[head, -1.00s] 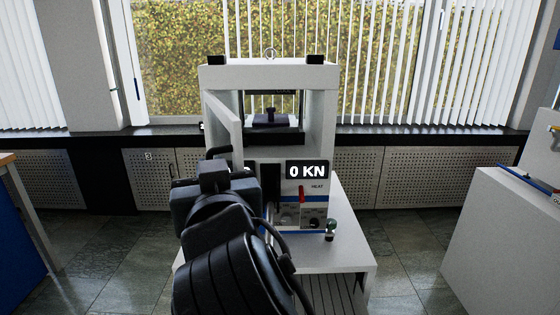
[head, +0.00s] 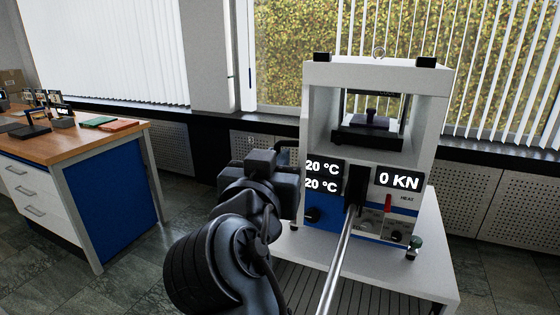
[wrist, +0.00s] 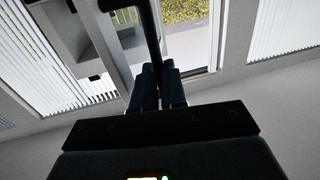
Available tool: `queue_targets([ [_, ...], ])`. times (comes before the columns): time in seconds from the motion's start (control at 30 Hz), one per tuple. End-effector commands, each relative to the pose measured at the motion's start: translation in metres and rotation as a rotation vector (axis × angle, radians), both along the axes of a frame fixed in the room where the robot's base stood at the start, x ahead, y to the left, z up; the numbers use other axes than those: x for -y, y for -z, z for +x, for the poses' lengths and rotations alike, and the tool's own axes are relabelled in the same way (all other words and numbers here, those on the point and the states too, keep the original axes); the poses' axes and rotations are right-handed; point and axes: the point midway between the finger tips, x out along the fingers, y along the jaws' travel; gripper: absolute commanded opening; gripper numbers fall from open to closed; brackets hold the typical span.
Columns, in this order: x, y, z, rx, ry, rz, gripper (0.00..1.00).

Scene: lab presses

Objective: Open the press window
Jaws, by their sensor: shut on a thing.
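The white press (head: 318,115) stands on a white table to the right of my gripper in the head view. Its front opening is uncovered, and a dark block on a plate shows inside. My gripper (head: 287,178) is beside the press's left front edge. In the wrist view my gripper (wrist: 158,75) is shut on a dark bar, which looks like the window handle (wrist: 147,30). The window panel itself cannot be made out clearly in the head view; my gripper and the press edge may hide it.
The press table (head: 435,270) stands in front of the building window. A wooden-topped desk (head: 70,145) with blue sides is at the left. Grey floor is free between the desk and the press table. A shiny lever (head: 338,262) sticks out from the press front.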

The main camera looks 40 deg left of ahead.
Motion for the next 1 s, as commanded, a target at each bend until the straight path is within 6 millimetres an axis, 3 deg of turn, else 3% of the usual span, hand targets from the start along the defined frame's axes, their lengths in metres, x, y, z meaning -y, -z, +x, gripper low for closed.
queue_targets([
  [0.07, 0.002, 0.0, 0.004, -0.001, 0.007, -0.001, 0.0],
  [0.1, 0.003, 0.0, 0.004, -0.001, 0.007, -0.001, 0.14],
  [0.33, 0.002, 0.0, 0.002, 0.0, 0.004, -0.001, 0.36],
  [0.67, 0.003, 0.001, -0.004, -0.001, 0.001, 0.0, 0.37],
  [1.0, 0.026, 0.002, -0.05, -0.002, 0.001, 0.001, 0.37],
])
